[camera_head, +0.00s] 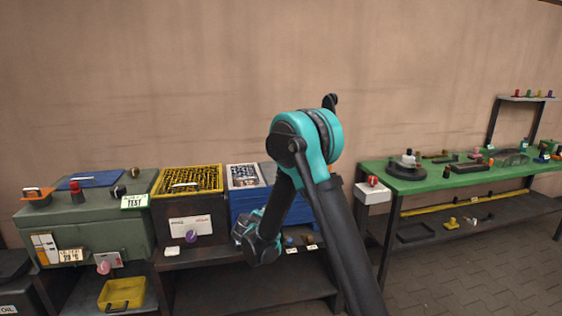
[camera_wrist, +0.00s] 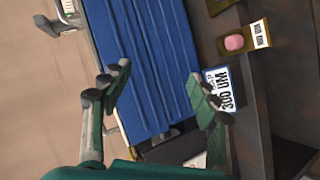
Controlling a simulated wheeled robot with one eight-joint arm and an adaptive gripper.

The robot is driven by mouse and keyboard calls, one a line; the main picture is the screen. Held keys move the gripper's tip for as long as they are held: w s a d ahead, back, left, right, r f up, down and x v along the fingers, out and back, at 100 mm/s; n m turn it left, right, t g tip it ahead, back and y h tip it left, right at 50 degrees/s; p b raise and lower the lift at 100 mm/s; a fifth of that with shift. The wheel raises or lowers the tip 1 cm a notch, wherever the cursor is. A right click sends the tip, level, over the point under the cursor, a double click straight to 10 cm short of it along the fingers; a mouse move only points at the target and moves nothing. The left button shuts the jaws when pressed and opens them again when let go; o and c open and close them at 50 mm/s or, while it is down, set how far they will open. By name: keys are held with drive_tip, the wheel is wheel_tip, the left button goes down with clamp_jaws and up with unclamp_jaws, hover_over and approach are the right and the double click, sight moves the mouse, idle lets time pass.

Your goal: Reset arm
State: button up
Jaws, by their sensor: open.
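My gripper (camera_wrist: 160,82) is open in the wrist view, with its two green and grey fingers spread apart and nothing between them. Beyond the fingers is the ribbed side of a blue crate (camera_wrist: 145,30), with a white label (camera_wrist: 226,88) beside it. In the head view my teal and black arm rises in the middle, bends at its top joint and folds down in front of the blue crate (camera_head: 243,208). Its lower end hides part of the crate, and the fingers cannot be made out there.
A grey-green test box (camera_head: 85,225) and a yellow-topped dark bin (camera_head: 187,180) stand left of the crate on a dark shelf. A yellow tray (camera_head: 122,293) lies lower left. A green workbench (camera_head: 440,178) with several parts stands right. The wall behind is bare.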

drive_tip(key=s+d+r+m+g, duration=0.1)
drive_tip(key=s+d+m+g, duration=0.15)
drive_tip(key=s+d, duration=0.6)
drive_tip(key=s+d+r+m+g, duration=0.2)
drive_tip(key=s+d+m, duration=0.25)
drive_tip(key=d, duration=0.65)
drive_tip(key=s+d+f+m+g+y, duration=0.1)
drive_tip(key=s+d+f+m+g, duration=0.1)
drive_tip(key=s, duration=1)
drive_tip(key=s+d+f+m+g+y, duration=0.1)
drive_tip(key=s+d, duration=0.3)
drive_tip(key=s, duration=0.9)
drive_tip(key=shift+d+f+m+g, duration=0.15)
drive_tip(key=shift+f+m+g, duration=0.4)
drive_tip(key=shift+f+m, duration=0.3)
